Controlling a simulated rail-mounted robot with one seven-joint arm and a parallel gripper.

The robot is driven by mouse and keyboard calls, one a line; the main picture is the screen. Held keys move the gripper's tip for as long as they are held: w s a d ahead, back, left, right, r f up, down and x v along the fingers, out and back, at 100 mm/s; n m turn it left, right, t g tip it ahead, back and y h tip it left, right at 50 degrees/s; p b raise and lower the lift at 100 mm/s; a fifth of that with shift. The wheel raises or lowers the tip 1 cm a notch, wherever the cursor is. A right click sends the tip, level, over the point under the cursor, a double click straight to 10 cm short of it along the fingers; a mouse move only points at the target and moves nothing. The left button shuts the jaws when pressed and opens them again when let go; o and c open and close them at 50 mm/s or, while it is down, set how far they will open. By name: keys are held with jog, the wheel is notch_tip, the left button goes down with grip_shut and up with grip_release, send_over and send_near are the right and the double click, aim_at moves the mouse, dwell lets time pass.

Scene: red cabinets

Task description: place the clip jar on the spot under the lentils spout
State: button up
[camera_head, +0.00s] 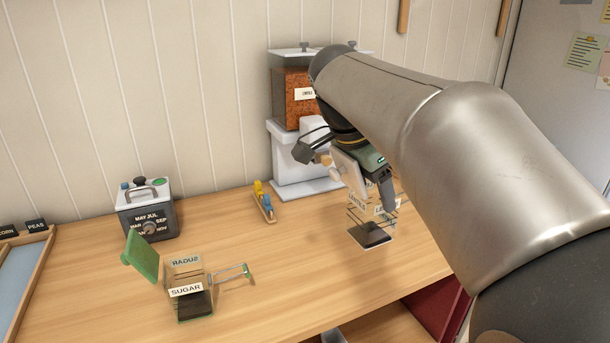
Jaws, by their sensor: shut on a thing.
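A clear clip jar with a dark bottom (370,235) and a label that appears to read LENTILS is at the middle right of the counter. My gripper (372,203) points down at its upper part and is shut on it. I cannot tell whether its bottom touches the counter. Behind it, to the left, stands a white dispenser (283,150) with a reddish-brown filled hopper (292,95). Its white base (300,189) is partly bare. My arm and gripper hide the dispenser's right side and most of the spout area.
A wooden tray (40,262) lies far left. The counter between the jars is clear.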

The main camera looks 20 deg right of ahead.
jog(key=shift+w+r+n, duration=0.1)
jog(key=shift+w+n, duration=0.05)
jog(key=shift+n, duration=0.15)
jog(key=w+a+f+n+t+y+p, duration=0.4)
jog(key=w+a+f+n+p, duration=0.2)
jog(key=w+a+n, duration=0.5)
jog(key=shift+f+n+p, duration=0.35)
jog(key=shift+n+p, duration=0.45)
jog(key=shift+n, duration=1.4)
